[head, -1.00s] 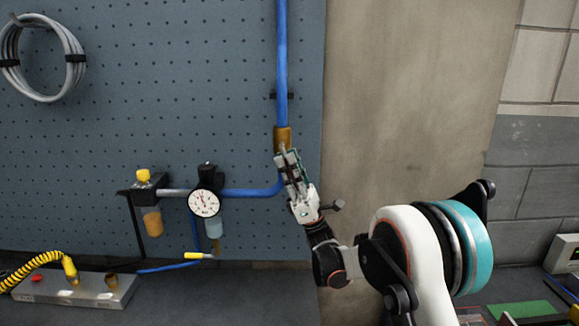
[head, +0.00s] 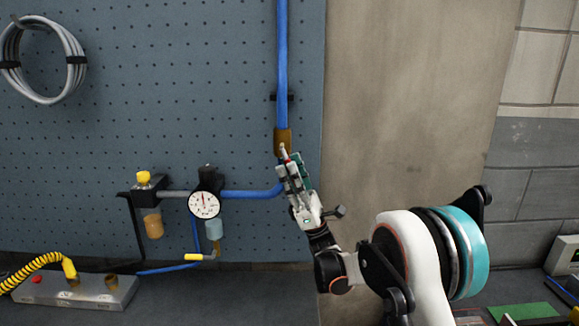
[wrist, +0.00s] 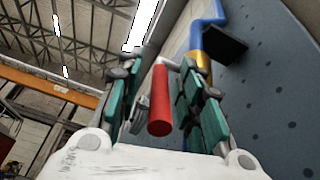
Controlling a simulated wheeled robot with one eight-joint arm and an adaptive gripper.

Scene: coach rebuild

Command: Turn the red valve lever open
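The red valve lever (wrist: 160,100) lies lengthwise between the two teal-padded fingers of my gripper (wrist: 158,80) in the wrist view. A gap shows on its left, and the right finger is closer; I cannot tell whether that finger touches it. The brass valve body (head: 283,140) sits on the blue vertical pipe just above, and also shows in the wrist view (wrist: 201,62).
A dial gauge (head: 204,204) and a yellow-knobbed regulator (head: 147,187) stand left of my gripper on the pegboard (head: 120,100). The blue pipe (head: 282,60) runs up. A grey manifold box (head: 90,291) with a yellow coiled hose lies on the bench. The bare wall at right is clear.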

